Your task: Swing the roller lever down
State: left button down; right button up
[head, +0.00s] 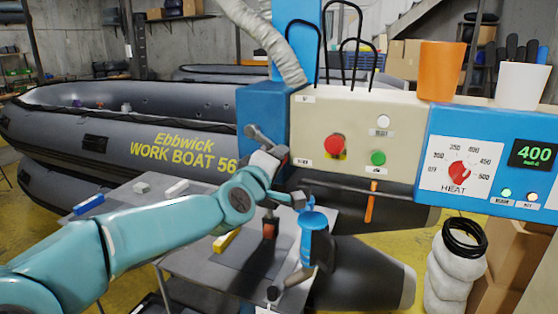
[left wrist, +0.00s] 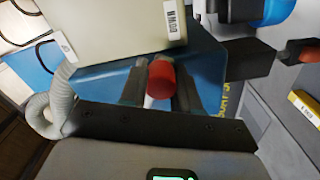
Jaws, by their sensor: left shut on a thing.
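The roller lever shows its red grip (left wrist: 161,79) in the left wrist view, with a small pale part under it. My left gripper (left wrist: 160,88) has its two dark fingers on either side of the red grip, shut on it. In the head view my left gripper (head: 272,148) is at the left side of the cream control box (head: 340,118), beside the blue column. There the hand hides the lever, and its angle cannot be told. My right gripper is not in view.
The blue heat panel (head: 470,180) is to the right. A grey table (head: 200,262) holds a yellow bar (head: 227,242). A hose (head: 265,38) hangs above.

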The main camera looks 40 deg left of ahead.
pick_arm(q)
jog(key=shift+f, duration=0.3)
jog(key=c, duration=1.2)
grip_release()
jog(key=shift+c, duration=0.2)
jog(key=o, duration=0.4)
jog(key=shift+o, duration=0.2)
jog(key=shift+r, duration=0.15)
jog(key=shift+s, duration=0.1)
jog(key=p+v, duration=0.1)
jog(key=v, duration=1.5)
jog(key=shift+s+d, duration=0.1)
